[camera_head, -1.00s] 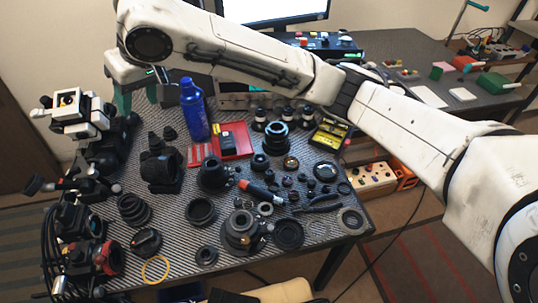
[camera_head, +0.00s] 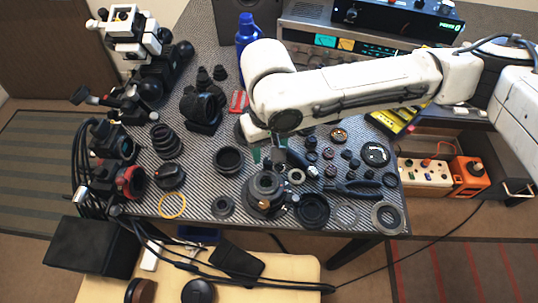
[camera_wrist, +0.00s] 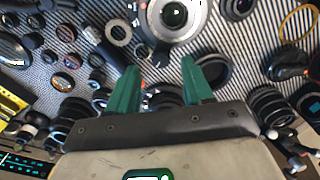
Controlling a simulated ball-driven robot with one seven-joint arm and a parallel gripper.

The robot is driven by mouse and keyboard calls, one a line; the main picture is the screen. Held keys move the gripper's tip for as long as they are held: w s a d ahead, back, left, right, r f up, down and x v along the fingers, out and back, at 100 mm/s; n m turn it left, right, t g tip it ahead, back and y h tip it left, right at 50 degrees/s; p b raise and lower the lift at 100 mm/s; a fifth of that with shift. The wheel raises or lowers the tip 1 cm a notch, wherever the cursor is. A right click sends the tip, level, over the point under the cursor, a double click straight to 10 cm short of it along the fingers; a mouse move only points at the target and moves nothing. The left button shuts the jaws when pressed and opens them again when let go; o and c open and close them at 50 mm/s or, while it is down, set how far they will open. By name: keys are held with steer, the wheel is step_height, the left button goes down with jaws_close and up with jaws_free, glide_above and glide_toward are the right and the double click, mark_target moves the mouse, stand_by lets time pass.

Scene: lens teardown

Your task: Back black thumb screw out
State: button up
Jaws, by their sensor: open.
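A lens assembly (camera_head: 266,193) stands on the table in the head view, below my gripper in the picture. Its pale ring and glass show at the top edge of the wrist view (camera_wrist: 173,14). A small dark knob (camera_head: 294,198) sits at its right side in the head view; it may be the black thumb screw, but it is too small to be sure. My gripper (camera_head: 269,156) has green fingers, spread apart and empty in the wrist view (camera_wrist: 159,68). It is over the table, apart from the lens assembly.
A dark ring (camera_head: 228,160) lies left of my gripper, and a black round cap (camera_head: 312,210) lies right of the lens assembly. Pliers (camera_head: 352,189) and many small parts crowd the right side. A blue bottle (camera_head: 247,35) stands at the back.

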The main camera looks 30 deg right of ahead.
mark_target(268, 161)
steer(key=shift+f, duration=1.55)
jaws_close()
